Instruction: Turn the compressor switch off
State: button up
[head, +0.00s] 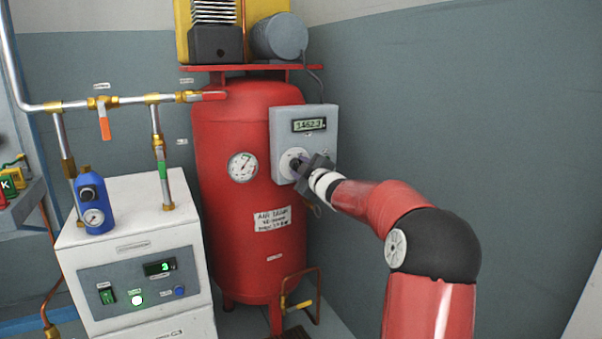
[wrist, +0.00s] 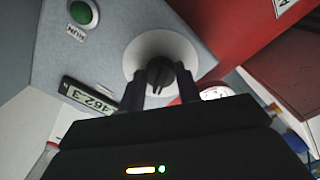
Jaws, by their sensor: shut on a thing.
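The compressor switch is a dark rotary knob (wrist: 159,74) on a round white plate (wrist: 150,50), set on the front of the grey control box (head: 318,146). My gripper (wrist: 160,85) is at the knob, with a dark finger on either side, shut on it. In the head view my gripper (head: 303,167) reaches the white plate from the right and hides most of the knob. The knob's exact setting is hard to read. The box display (head: 309,125) is lit with digits. A green lamp (wrist: 81,13) marked RUN shows in the wrist view.
The red tank (head: 235,210) with a pressure gauge (head: 242,167) stands behind and left of the box. A white dryer cabinet (head: 140,250) with a blue filter (head: 93,205) stands at left. Pipes with an orange-handled valve (head: 104,122) run above it. The wall at right is clear.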

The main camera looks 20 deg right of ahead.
jog(key=shift+n, duration=0.5)
jog(key=o, duration=1)
jog(key=shift+c, duration=0.2)
jog(key=s, duration=0.7)
jog(key=shift+s+d+b, duration=0.15)
jog(key=shift+s+b, duration=0.25)
jog(key=shift+b, duration=0.05)
